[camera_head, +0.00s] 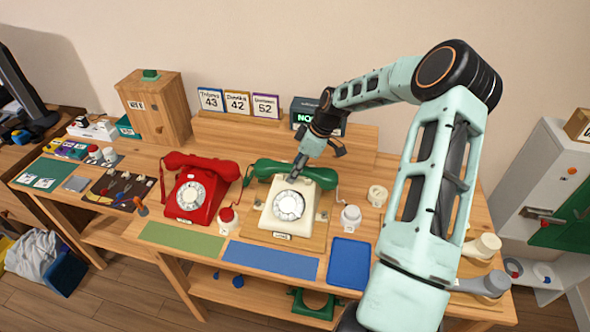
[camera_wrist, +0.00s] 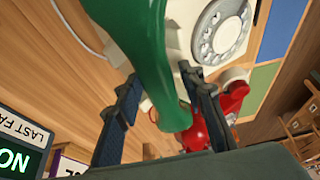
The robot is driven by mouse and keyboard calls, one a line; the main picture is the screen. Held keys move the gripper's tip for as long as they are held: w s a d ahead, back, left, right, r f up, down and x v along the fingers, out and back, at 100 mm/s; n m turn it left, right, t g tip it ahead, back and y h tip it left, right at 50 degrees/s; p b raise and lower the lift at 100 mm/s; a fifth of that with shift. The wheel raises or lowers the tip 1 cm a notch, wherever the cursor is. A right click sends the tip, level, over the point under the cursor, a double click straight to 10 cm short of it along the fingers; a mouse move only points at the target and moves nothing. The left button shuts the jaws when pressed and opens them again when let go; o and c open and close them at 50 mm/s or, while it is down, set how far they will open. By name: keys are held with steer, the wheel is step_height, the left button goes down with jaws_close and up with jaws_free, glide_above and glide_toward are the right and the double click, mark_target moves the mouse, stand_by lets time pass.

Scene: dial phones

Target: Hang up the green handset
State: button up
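The green handset (camera_head: 318,177) lies across the top rear of the cream dial phone (camera_head: 290,209); I cannot tell whether it is fully seated in the cradle. My gripper (camera_head: 299,163) points down at the middle of the handset. In the wrist view, the handset (camera_wrist: 160,75) runs between the two spread fingers of my gripper (camera_wrist: 163,115). The left finger has a visible gap to the handset; the right finger is close beside it, and contact is unclear. The phone's dial (camera_wrist: 222,30) also shows there.
A red phone (camera_head: 197,192) with its red handset stands to the left. A red knob (camera_head: 227,216) and a white knob (camera_head: 350,216) flank the cream phone. A display box (camera_head: 308,113) and number cards (camera_head: 237,102) stand behind. Blue mats (camera_head: 270,258) lie in front.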

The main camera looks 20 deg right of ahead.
stand_by(0.3)
steer(key=v, duration=1.2)
steer(key=shift+w+a, duration=0.1)
